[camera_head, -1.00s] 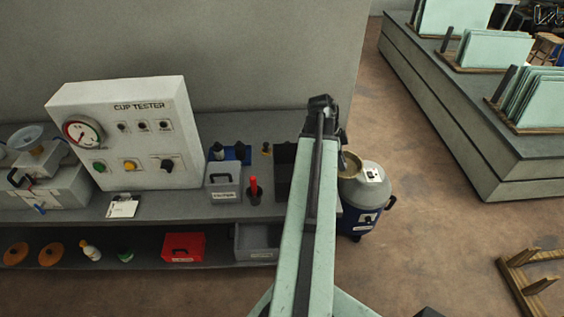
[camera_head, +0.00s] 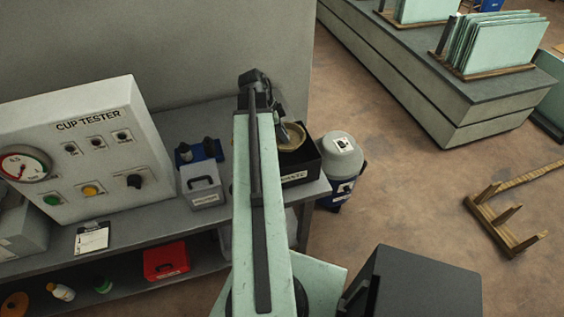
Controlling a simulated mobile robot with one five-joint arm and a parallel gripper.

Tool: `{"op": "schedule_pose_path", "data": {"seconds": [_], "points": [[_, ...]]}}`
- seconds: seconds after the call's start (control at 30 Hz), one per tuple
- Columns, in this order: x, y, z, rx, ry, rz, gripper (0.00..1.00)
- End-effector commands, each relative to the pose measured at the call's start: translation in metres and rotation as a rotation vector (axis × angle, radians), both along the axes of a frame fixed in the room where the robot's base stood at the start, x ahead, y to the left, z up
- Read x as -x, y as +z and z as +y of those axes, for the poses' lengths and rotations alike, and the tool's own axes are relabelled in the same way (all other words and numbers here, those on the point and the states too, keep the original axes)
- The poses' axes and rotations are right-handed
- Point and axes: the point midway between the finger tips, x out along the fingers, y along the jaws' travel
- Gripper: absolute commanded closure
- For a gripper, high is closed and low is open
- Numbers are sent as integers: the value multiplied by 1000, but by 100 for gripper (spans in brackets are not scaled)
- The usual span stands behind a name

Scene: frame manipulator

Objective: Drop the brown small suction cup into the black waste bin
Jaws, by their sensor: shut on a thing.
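My gripper (camera_head: 282,133) is partly hidden behind my arm's end. It is shut on the brown small suction cup (camera_head: 293,140), a tan round disc with a paler rim. The black waste bin (camera_head: 299,176) is an open dark box with a white label on its front, at the right end of the bench. The cup overlaps the bin's opening in the picture. I cannot tell how high it is over the bin or whether it touches it. My arm hides the bin's left part.
A grey labelled bin (camera_head: 203,187) and a blue holder with dark cups (camera_head: 212,149) stand left of my arm. The white cup tester (camera_head: 75,150) is farther left. A grey and blue drum (camera_head: 341,165) stands right of the bench.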

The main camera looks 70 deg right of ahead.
Motion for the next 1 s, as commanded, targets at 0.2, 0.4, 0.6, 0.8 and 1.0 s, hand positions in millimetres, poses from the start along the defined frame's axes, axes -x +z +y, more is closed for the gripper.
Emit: {"op": "schedule_pose_path", "data": {"seconds": [0.2,0.4,0.6,0.8,1.0], "points": [[-1,-31,1,0,2,0,100],[-2,-29,1,0,3,0,100],[-2,-29,1,0,4,0,53],[-3,-29,1,0,4,0,53],[-5,-21,2,0,5,0,53]]}}
